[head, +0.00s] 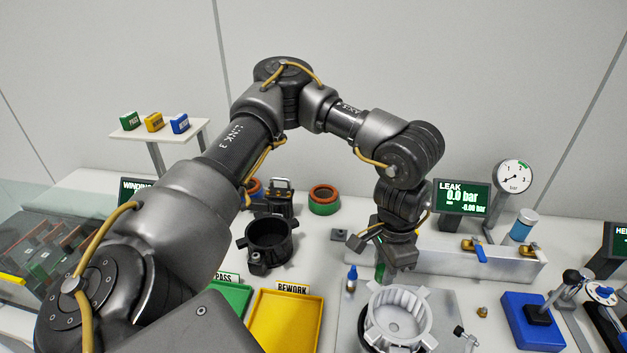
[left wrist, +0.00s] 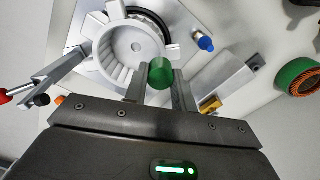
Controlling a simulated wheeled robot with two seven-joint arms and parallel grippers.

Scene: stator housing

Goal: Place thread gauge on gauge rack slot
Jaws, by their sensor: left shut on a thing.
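My left gripper (head: 386,276) is shut on a green cylinder, which I take to be the thread gauge. The cylinder sits between the two fingers in the left wrist view (left wrist: 161,73). In the head view only a thin green strip (head: 379,272) of it shows beside the fingers. The gripper points down, above the back edge of the pale ribbed stator housing (head: 397,316). The housing also shows in the left wrist view (left wrist: 128,47), beyond the fingers. I cannot pick out the gauge rack slot for certain. My right gripper is not in view.
The long grey leak bench (head: 470,262) lies behind, with brass fittings. A yellow rework tray (head: 287,322), a black ring housing (head: 268,243) and a blue-based fixture (head: 533,322) stand around.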

